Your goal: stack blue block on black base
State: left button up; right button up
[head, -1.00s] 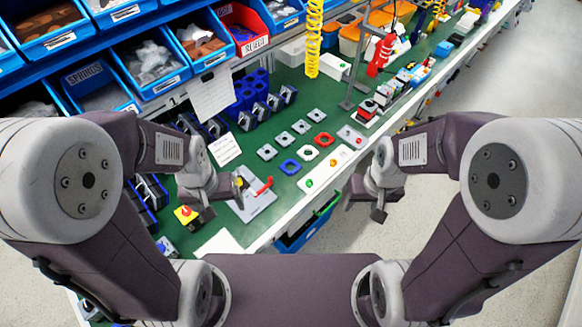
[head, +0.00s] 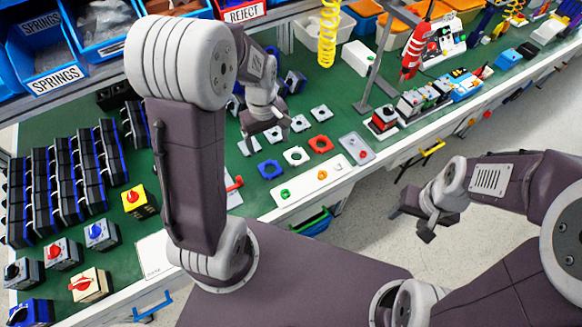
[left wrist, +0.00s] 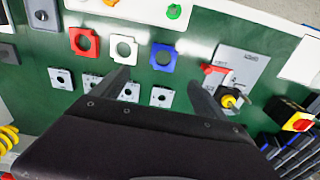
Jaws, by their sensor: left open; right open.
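The blue block (head: 270,169), a flat square with a round hole, lies on the green bench top beside a white and a red one. It also shows in the left wrist view (left wrist: 164,57), just beyond and between my left fingertips. My left gripper (head: 264,132) is open and empty, pointing down above the row of grey plates behind the blue block. Several black bodies (head: 75,170) stand in rows at the bench's left; I cannot tell which is the black base. My right gripper (head: 427,222) is open and empty, off the bench's front edge.
White square (head: 295,157) and red square (head: 321,144) lie close to the blue block. A white panel with buttons (head: 310,185) lies in front. Finished switches (head: 139,201) stand at left. A metal post (head: 374,70) rises at right.

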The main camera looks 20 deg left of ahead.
pick_arm(q)
jog(key=b, duration=0.2)
send_over(271, 171)
notch_tip(271, 171, down, 4)
jog(key=f, duration=0.3)
jog(key=shift+w+a+f+b, duration=0.1)
jog(key=shift+a+f+b, duration=0.1)
jog(key=shift+f+b, duration=0.15)
jog(key=shift+f, duration=0.4)
notch_tip(271, 171, down, 5)
jog(key=shift+d+f+b, duration=0.1)
jog(key=shift+d+b, duration=0.05)
jog(key=shift+b, duration=0.25)
jog(key=shift+s, duration=0.2)
jog(key=c, duration=1.4)
pick_arm(e)
notch_tip(271, 171, down, 4)
jog(key=shift+w+d+f, duration=0.1)
jog(key=shift+d+f, duration=0.05)
jog(key=shift+f, duration=0.05)
